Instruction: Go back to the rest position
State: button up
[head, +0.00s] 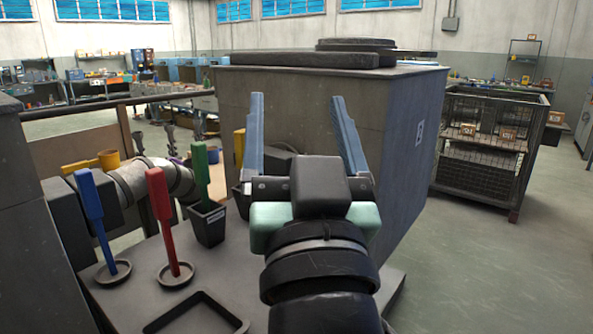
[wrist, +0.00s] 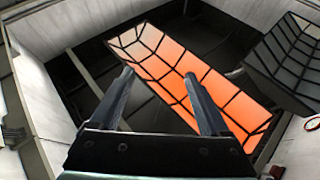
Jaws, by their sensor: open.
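My gripper (head: 297,97) is raised in the middle of the head view, its two blue fingers spread apart with nothing between them. Behind it stands a large grey box-shaped housing (head: 410,150) with dark slabs on its top. In the wrist view my gripper (wrist: 158,73) is open and empty too. Beyond the fingers there is an orange glowing panel (wrist: 217,98) under a dark grid, inside a pale-walled enclosure. I cannot tell how far the fingers are from it.
A grey bench (head: 140,305) at the front left holds a blue-handled tool (head: 90,195), a red-handled tool (head: 160,205) and a green-handled tool (head: 201,165) in a black cup (head: 207,225). A wire cage (head: 480,185) stands right. Floor at right is clear. A dark grid basket (wrist: 285,60) shows in the wrist view.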

jog(key=s+r+t+h, duration=0.2)
jog(key=s+r+t, duration=0.2)
jog(key=s+r, duration=0.6)
notch_tip(320, 180, down, 12)
jog(key=w+b, duration=0.2)
jog(key=b, duration=0.9)
notch_tip(320, 180, up, 36)
jog(key=p, duration=3.6)
jog(key=shift+a+r, duration=0.2)
jog(key=shift+s, duration=0.1)
